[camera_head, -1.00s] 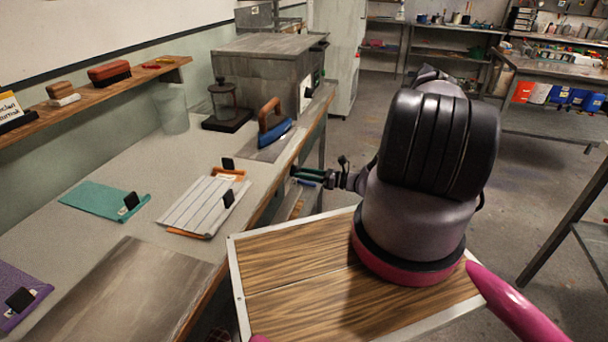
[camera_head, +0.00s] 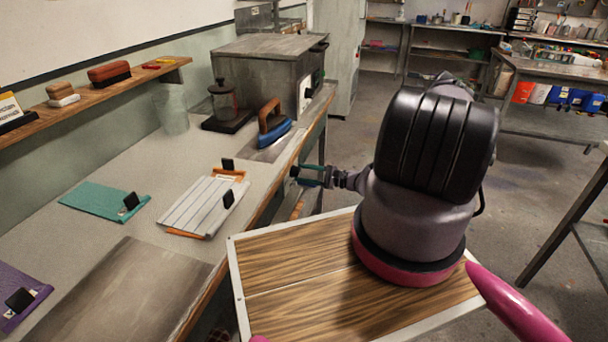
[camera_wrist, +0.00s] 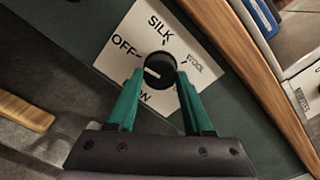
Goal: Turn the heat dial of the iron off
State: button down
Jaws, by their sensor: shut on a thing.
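The heat dial (camera_wrist: 160,70) is a round black knob with a white pointer mark, on a white plate (camera_wrist: 190,45) printed OFF, SILK, WOOL and a partly covered label ending in N. The pointer mark faces left, toward the side with OFF; I cannot tell if it lines up exactly. My gripper (camera_wrist: 158,80) has its green fingers shut on the dial, one on each side. In the head view my gripper (camera_head: 308,176) is at the bench's front side. The iron (camera_head: 272,127), blue with a brown handle, stands on the bench above.
The wooden bench edge (camera_wrist: 270,75) runs close to the right of the plate in the wrist view. Open floor lies to the right.

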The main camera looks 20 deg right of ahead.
jog(key=shift+f+n, duration=0.15)
jog(key=shift+n, duration=0.45)
jog(key=shift+c, duration=1.5)
grip_release()
jog(key=v, duration=1.1)
